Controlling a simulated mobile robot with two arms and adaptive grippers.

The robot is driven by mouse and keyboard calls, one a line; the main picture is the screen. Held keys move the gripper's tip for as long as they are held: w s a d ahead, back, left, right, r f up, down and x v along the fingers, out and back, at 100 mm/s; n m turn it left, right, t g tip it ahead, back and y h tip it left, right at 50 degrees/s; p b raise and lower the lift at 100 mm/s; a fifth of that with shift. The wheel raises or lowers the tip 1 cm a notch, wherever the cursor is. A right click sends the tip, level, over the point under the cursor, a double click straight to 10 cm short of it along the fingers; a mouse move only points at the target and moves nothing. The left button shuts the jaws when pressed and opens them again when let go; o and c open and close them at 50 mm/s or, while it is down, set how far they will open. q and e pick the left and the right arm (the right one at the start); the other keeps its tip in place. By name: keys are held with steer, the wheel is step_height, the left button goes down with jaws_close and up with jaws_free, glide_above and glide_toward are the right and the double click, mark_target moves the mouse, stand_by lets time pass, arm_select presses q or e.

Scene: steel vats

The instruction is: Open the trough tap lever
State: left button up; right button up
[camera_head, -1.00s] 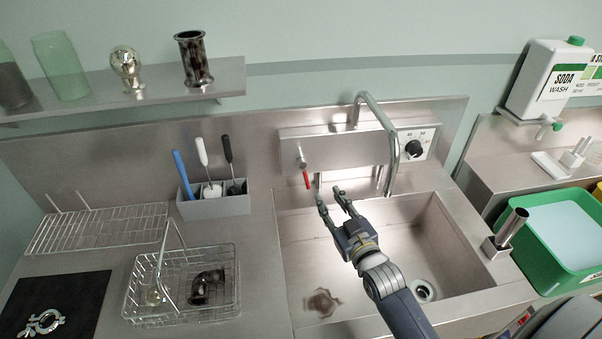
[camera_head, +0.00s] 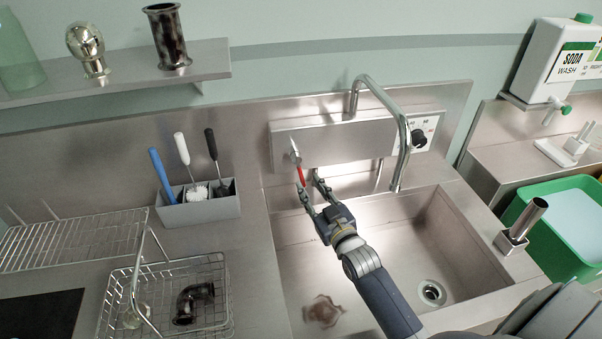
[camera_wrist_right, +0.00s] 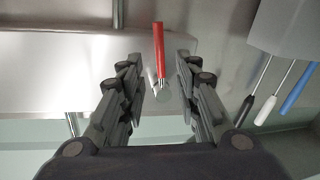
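The tap lever (camera_head: 300,174) has a red grip and hangs down from a round metal hub (camera_head: 294,155) at the left end of the steel tap panel (camera_head: 335,140). My right gripper (camera_head: 309,188) is at the lever in the head view, its fingers spread. In the right wrist view the red lever (camera_wrist_right: 159,52) stands between the two open fingers of my right gripper (camera_wrist_right: 160,88), with a gap on each side. The curved spout (camera_head: 385,100) rises from the panel. My left gripper is not in view.
The steel sink basin (camera_head: 400,235) lies under my right arm, with a drain and a brown stain. A grey holder (camera_head: 200,210) with brushes stands left of the basin. A wire basket (camera_head: 215,265) is at lower left, a green tub (camera_head: 548,242) at right.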

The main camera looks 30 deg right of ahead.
mark_target(302, 176)
steer(key=w, duration=0.3)
steer(key=w+p, duration=0.1)
steer(key=w, duration=0.3)
steer(key=shift+d+f, duration=0.15)
jaws_close()
